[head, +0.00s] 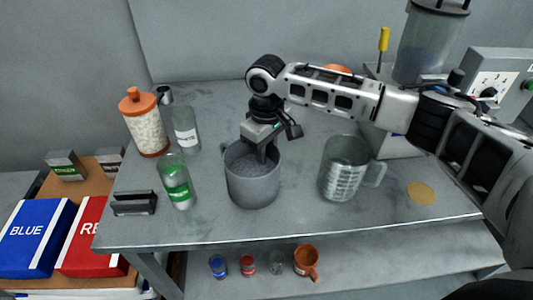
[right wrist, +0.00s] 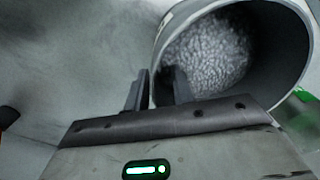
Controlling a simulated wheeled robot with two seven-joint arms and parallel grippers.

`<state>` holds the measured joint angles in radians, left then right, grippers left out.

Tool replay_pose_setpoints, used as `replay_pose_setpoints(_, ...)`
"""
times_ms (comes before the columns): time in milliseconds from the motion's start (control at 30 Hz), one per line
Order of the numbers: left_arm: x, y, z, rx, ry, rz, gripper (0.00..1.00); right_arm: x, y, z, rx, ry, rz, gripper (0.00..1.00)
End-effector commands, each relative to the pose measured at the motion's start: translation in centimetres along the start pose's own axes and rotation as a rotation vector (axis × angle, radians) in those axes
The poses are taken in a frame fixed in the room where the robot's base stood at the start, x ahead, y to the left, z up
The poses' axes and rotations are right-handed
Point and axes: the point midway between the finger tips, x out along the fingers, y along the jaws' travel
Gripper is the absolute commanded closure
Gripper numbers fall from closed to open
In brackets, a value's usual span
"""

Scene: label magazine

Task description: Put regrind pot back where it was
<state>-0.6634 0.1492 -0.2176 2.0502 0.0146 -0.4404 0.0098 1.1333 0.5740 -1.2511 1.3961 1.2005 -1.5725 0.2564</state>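The regrind pot (head: 252,185) is a grey open pot with pale granules inside, near the middle of the table. It looks upright, and I cannot tell if its base touches the tabletop. My right gripper (head: 262,150) reaches down to its rim from above. In the right wrist view the pot (right wrist: 285,50) fills the upper right. There my right gripper (right wrist: 158,90) has one finger outside the wall and one inside, and looks closed on the rim. My left gripper is out of view.
A clear measuring jug (head: 342,170) stands right of the pot.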

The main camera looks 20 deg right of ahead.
Motion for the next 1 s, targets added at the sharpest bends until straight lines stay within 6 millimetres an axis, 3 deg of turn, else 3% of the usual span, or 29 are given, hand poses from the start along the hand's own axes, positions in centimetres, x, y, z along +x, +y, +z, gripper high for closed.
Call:
replay_pose_setpoints(300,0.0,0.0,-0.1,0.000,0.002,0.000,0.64,-6.8,0.0,-0.1,-0.001,0.004,0.001,0.76)
replay_pose_setpoints(500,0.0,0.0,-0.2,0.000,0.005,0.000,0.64,-10.0,0.0,-0.1,0.000,0.003,0.000,0.76)
replay_pose_setpoints(700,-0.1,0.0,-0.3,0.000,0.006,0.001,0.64,-11.2,0.0,0.0,0.001,0.001,0.000,0.76)
replay_pose_setpoints(1000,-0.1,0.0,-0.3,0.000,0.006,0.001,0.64,-11.3,0.0,0.0,0.000,0.000,-0.001,0.76)
